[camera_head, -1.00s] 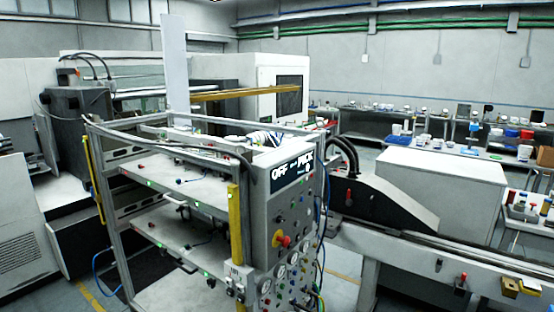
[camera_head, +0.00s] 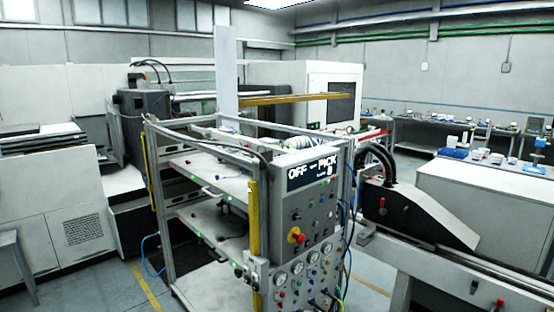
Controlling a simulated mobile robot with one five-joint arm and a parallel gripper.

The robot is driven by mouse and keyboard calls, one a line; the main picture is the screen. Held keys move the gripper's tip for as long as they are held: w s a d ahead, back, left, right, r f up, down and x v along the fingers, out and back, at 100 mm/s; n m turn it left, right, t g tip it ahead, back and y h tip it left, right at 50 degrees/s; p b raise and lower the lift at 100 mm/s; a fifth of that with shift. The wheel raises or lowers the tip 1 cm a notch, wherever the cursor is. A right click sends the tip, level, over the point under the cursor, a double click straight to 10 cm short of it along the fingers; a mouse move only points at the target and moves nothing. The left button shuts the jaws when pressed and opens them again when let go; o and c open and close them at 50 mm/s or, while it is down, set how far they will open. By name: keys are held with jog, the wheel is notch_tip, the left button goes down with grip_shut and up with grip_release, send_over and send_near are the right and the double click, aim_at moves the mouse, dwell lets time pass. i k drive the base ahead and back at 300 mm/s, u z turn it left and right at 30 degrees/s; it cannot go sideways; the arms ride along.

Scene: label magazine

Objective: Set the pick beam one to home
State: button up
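The label magazine (camera_head: 257,205) stands in the middle of the view, a metal frame with two shelves and yellow upright strips. Its grey control panel (camera_head: 312,215) faces me on the right side. A dark sign on it (camera_head: 311,172) reads "OFF" and "PICK", with a small mark under "PICK". Below are several small knobs and buttons, a red-and-yellow knob (camera_head: 296,236) and a row of round gauges (camera_head: 298,268). The lettering by the small controls is too small to read, so I cannot tell which one sets pick beam one. My gripper is not in view.
A conveyor with a dark sloped cover (camera_head: 418,212) runs off to the right, close to the magazine. Large machines stand behind and at the left. A white cabinet (camera_head: 472,215) is at the right. Open floor (camera_head: 95,285) lies at the lower left.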

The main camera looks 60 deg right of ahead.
aim_at(233, 140)
jog(key=u, duration=0.05)
jog(key=i, duration=0.9)
jog(key=z, duration=0.1)
